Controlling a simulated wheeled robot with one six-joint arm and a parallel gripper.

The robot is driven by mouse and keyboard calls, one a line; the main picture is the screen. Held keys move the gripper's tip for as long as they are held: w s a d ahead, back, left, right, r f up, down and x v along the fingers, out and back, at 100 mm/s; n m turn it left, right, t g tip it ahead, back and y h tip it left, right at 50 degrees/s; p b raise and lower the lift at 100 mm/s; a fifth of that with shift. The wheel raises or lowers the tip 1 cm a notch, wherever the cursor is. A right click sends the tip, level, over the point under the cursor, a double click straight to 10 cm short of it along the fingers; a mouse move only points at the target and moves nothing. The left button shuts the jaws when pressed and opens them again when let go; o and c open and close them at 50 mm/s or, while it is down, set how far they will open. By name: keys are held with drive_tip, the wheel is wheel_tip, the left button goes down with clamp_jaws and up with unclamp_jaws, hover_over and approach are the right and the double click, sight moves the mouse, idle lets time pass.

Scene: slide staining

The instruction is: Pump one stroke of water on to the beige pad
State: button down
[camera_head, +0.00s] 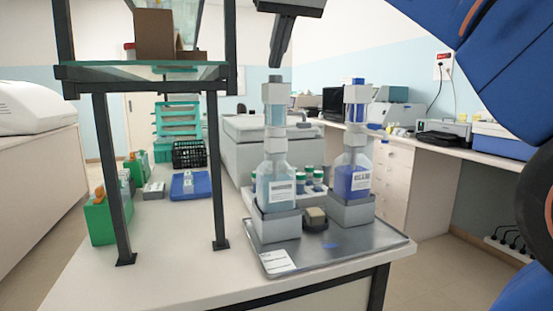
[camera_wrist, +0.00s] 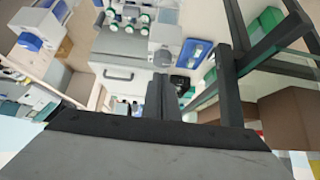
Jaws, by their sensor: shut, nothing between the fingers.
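The bottle of pale, clear liquid (camera_head: 277,188) stands upright in a grey holder on the metal tray (camera_head: 385,238), with a tall pump head (camera_head: 274,92) on top. A second bottle (camera_head: 353,180) with blue liquid and a similar pump stands to its right. The beige pad (camera_head: 315,214) sits in a dark holder low between the two bottles. My gripper (camera_head: 275,64) is shut and empty, pointing down just above the pale bottle's pump head, with a seemingly small gap. Its closed fingers also show in the wrist view (camera_wrist: 163,98).
A dark-framed glass shelf (camera_head: 150,72) with a brown box stands left of the bottles. Several small capped bottles (camera_head: 309,178) stand behind the tray. Green boxes (camera_head: 103,220) and a blue slide tray (camera_head: 190,186) lie farther left. The front left bench top is clear.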

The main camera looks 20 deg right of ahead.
drive_tip(key=shift+r, duration=2.4)
